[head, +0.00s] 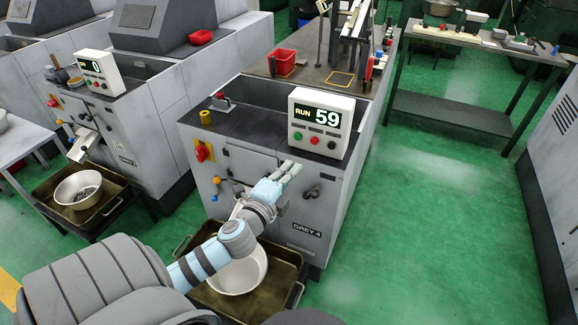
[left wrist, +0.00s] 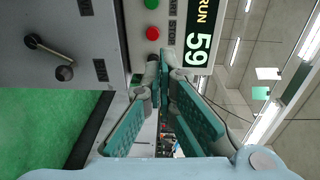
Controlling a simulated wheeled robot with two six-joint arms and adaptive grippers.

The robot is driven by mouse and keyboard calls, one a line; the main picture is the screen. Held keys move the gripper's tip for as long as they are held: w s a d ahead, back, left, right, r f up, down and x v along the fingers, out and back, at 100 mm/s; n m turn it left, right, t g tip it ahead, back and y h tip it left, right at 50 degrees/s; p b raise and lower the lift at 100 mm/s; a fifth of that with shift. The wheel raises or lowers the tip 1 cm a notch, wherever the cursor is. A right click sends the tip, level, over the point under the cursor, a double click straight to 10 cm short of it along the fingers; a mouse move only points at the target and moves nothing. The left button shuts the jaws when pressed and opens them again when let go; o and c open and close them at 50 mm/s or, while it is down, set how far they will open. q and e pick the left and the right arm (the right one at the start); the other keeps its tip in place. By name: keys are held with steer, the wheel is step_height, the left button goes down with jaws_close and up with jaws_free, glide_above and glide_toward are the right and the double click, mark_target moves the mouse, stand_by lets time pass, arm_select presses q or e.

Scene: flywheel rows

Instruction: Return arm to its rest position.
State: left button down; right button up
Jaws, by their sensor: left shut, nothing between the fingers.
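My left arm comes in from the lower left in the head view. Its gripper (head: 289,172) is in front of the grey machine labelled GREY 4 (head: 250,160), below the control box (head: 320,122) that reads RUN 59. The left gripper is shut and empty. In the left wrist view its fingertips (left wrist: 164,58) come together in front of the same control box (left wrist: 180,45), whose green and red buttons show. I cannot tell from these views whether the fingers touch the machine. My right gripper is not in view.
A white bowl (head: 238,272) sits in a brown tray (head: 206,295) below my left arm. A workbench (head: 455,110) stands at the back right. Green floor (head: 430,220) is clear at right.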

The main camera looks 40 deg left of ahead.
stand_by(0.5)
arm_select(q)
steer(key=s+a+f+n+g, duration=0.1)
steer(key=s+f+n+g, duration=0.2)
steer(key=f, duration=0.6)
steer(key=s+a+f+n+g+p, duration=0.1)
steer(key=s+a+f+n+g, duration=0.2)
steer(key=f, duration=0.6)
steer(key=s+f+n+g, duration=0.2)
steer(key=s+f, duration=0.2)
steer(key=f, duration=0.6)
steer(key=s+d+f+n+g+h+p, duration=0.1)
steer(key=s+d+f+n+g, duration=0.1)
steer(key=s+f, duration=0.45)
steer(key=s+d+f+n+g+p, duration=0.1)
steer(key=s+d+f+n+g, duration=0.15)
steer(key=s+f, duration=0.4)
steer(key=s+d+f+n+g+h, duration=0.1)
steer(key=s+d, duration=0.3)
steer(key=s, duration=0.4)
steer(key=s+d+f+n+g+h+p, duration=0.1)
steer(key=s+d+f+g, duration=0.1)
steer(key=s+d, duration=0.3)
steer(key=s, duration=0.4)
steer(key=shift+d+n+p, duration=0.2)
steer(key=shift+n+p, duration=0.1)
steer(key=shift+n, duration=0.05)
steer(key=shift+a+g, duration=0.1)
steer(key=shift+g, duration=0.15)
